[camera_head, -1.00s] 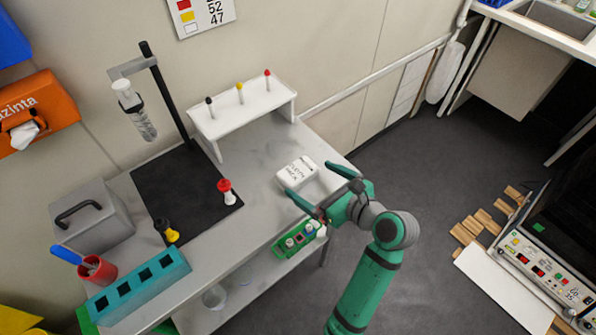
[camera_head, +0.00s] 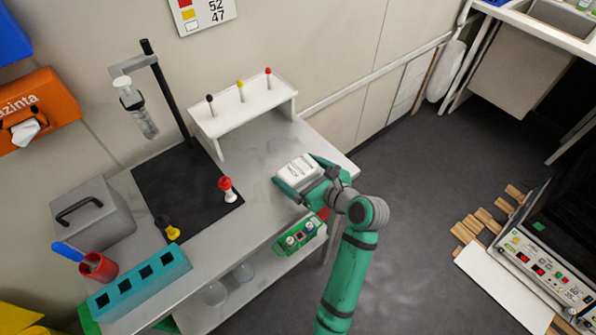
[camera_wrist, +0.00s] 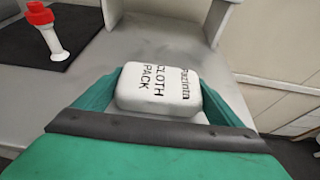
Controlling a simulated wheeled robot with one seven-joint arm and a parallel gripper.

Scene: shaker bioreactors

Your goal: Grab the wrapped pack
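The wrapped pack (camera_head: 297,168) is a white, rounded block with dark lettering. It lies near the right end of the grey bench. In the wrist view the pack (camera_wrist: 160,88) sits between my two fingers, and its lettering includes "CLOTH PACK". My gripper (camera_head: 296,170) reaches in from the lower right, with one green finger along each side of the pack. The fingers are spread about as wide as the pack, and in the wrist view my gripper (camera_wrist: 160,80) shows little gap at either side. Firm contact cannot be made out. The pack's near lower part is hidden by the hand.
A white rack (camera_head: 245,110) with several coloured pegs stands behind the pack. A red-topped piece (camera_head: 226,186) stands on the black mat (camera_head: 175,185) to the left. Bench between mat and pack is clear.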

